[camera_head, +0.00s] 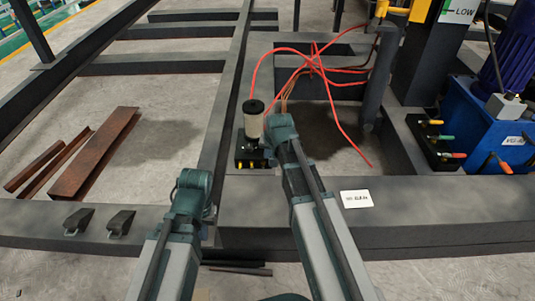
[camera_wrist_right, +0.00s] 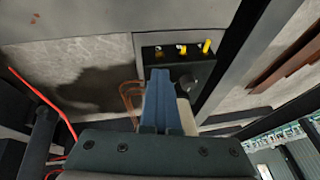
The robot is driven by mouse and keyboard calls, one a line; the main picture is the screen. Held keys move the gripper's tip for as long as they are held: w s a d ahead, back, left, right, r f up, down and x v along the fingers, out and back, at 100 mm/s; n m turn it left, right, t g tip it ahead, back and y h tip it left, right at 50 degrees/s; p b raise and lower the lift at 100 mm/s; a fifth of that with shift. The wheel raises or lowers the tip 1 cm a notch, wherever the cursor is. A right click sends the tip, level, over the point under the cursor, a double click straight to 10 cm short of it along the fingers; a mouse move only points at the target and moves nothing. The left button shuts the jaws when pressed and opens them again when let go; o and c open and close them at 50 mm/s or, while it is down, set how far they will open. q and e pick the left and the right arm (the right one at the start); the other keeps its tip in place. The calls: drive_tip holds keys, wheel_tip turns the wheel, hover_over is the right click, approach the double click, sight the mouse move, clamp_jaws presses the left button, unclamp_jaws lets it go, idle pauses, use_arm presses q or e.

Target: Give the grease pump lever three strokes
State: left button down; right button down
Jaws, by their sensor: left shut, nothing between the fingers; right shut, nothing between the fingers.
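The grease pump has a pale reservoir with a black cap (camera_head: 253,121) and a black base block with yellow fittings (camera_head: 245,163). It stands on the dark steel frame in the middle of the head view. In the right wrist view the base block (camera_wrist_right: 165,52) lies just beyond my blue fingertips, with the pale reservoir (camera_wrist_right: 187,116) beside them. My right gripper (camera_wrist_right: 160,75) is shut and empty, close to the pump; I cannot tell whether it touches. A dark round part (camera_wrist_right: 189,84) shows there, but I cannot clearly make out the lever. My left gripper (camera_head: 192,186) is shut, lower left of the pump.
Red hoses (camera_head: 318,62) loop behind and right of the pump. A blue unit (camera_head: 480,120) and a valve block with coloured handles (camera_head: 437,140) stand at right. A white label card (camera_head: 356,199) lies on the front beam. Rusty steel pieces (camera_head: 95,155) lie on the left floor.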

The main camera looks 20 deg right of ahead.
drive_tip(key=c, duration=1.6)
unclamp_jaws()
drive_tip(key=c, duration=0.6)
unclamp_jaws()
drive_tip(key=shift+r, duration=0.15)
drive_tip(key=p+v, duration=1.2)
drive_tip(key=v, duration=0.1)
drive_tip(key=shift+s+r, duration=0.15)
drive_tip(key=shift+r, duration=0.05)
